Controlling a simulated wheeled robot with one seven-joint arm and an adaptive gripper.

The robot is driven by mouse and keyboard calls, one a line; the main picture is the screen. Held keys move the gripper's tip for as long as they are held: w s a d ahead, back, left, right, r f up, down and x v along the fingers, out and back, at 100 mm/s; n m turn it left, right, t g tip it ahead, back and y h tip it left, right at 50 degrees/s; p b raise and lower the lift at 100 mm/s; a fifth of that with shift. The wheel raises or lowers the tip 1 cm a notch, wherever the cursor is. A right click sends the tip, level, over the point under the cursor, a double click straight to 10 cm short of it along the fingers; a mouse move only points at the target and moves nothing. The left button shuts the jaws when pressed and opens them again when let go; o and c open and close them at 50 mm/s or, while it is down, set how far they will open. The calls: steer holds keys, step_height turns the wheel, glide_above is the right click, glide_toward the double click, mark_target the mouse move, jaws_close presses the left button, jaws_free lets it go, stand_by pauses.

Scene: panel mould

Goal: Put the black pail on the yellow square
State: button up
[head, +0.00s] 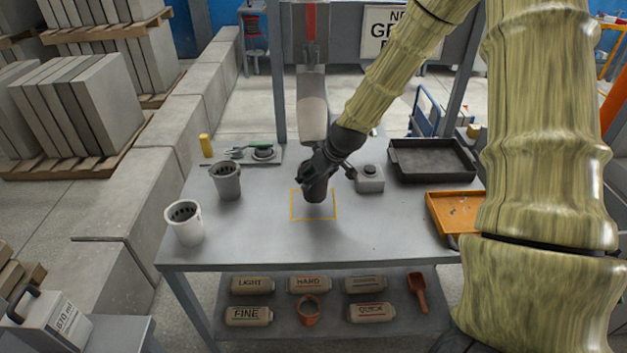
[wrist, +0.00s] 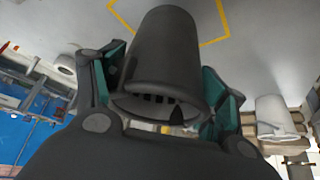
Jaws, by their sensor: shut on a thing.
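The black pail (head: 315,190) is held in my gripper (head: 325,172) over the yellow square outline (head: 292,206) on the grey table. In the wrist view the dark pail (wrist: 160,55) fills the middle, between the two green-padded fingers of my gripper (wrist: 165,95), which are shut on it. Part of the yellow outline (wrist: 213,41) shows beyond the pail there. The pail looks roughly upright in the head view. I cannot tell whether its base touches the table or hangs just above it.
A white pail (head: 185,225) and a grey pail (head: 227,182) stand on the table's left. A small grey box (head: 369,180) sits close right of the square. A black tray (head: 432,160) and an orange tray (head: 453,213) lie further right. The table's front middle is clear.

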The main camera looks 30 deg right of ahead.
steer(key=shift+w+a, duration=0.1)
steer(key=shift+w, duration=0.35)
steer(key=shift+f+p, duration=0.9)
steer(key=shift+f, duration=0.9)
steer(key=shift+f, duration=0.15)
steer(key=o, duration=1)
steer(key=shift+o, duration=0.2)
steer(key=shift+r, duration=0.25)
steer(key=shift+s+r, duration=0.3)
steer(key=shift+r, duration=0.15)
steer(key=b+v, duration=0.2)
steer(key=v, duration=0.8)
steer(key=shift+s+r+b, duration=0.2)
steer(key=shift+r+b, duration=0.15)
steer(key=shift+r, duration=0.05)
